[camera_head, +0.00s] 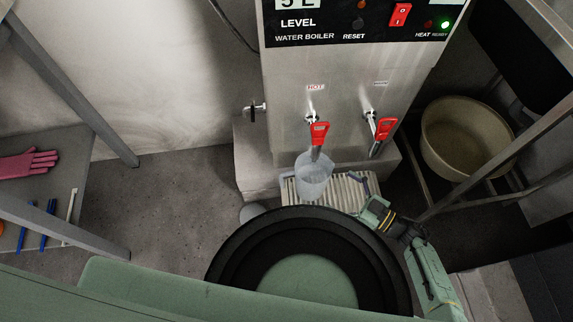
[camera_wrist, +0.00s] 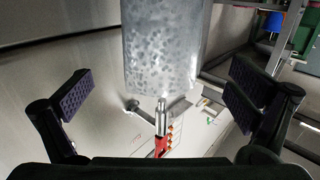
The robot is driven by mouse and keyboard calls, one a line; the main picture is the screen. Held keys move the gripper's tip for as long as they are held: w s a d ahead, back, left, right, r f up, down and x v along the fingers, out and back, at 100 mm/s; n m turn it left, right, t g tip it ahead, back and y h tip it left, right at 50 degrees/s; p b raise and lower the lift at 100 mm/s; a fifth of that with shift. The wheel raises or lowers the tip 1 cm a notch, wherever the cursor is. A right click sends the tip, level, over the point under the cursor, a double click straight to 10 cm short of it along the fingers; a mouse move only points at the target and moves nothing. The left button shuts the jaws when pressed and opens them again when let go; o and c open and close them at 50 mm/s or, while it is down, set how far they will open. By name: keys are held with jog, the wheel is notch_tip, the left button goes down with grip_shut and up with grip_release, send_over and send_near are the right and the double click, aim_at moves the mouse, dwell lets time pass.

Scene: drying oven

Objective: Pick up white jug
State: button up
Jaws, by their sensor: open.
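The white jug (camera_head: 313,175) is translucent and stands upright on the slatted drip tray (camera_head: 345,193), under the left tap of the water boiler. In the wrist view, the jug (camera_wrist: 163,50) is at the upper middle, with its top cut off by the frame. The jug is not held.
The steel water boiler (camera_head: 345,120) rises behind the jug. A red-handled tap (camera_head: 319,133) hangs close above it, and a second red tap (camera_head: 384,128) is to the right. A beige basin (camera_head: 465,140) stands at right. A pink glove (camera_head: 28,163) lies on a left shelf.

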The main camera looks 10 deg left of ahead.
aim_at(299, 164)
jog(key=shift+w, duration=0.1)
jog(key=x, duration=0.3)
jog(key=p+x, duration=0.1)
jog(key=x, duration=0.5)
jog(key=shift+a+r+p, duration=0.35)
jog(key=shift+r+p, duration=0.05)
jog(key=shift+w+a+f, duration=0.1)
jog(key=shift+w+a, duration=0.15)
jog(key=shift+a, duration=0.05)
jog(key=shift+c, duration=0.4)
jog(key=c, duration=1.6)
jog(key=shift+c, duration=0.7)
jog(key=shift+r, duration=0.2)
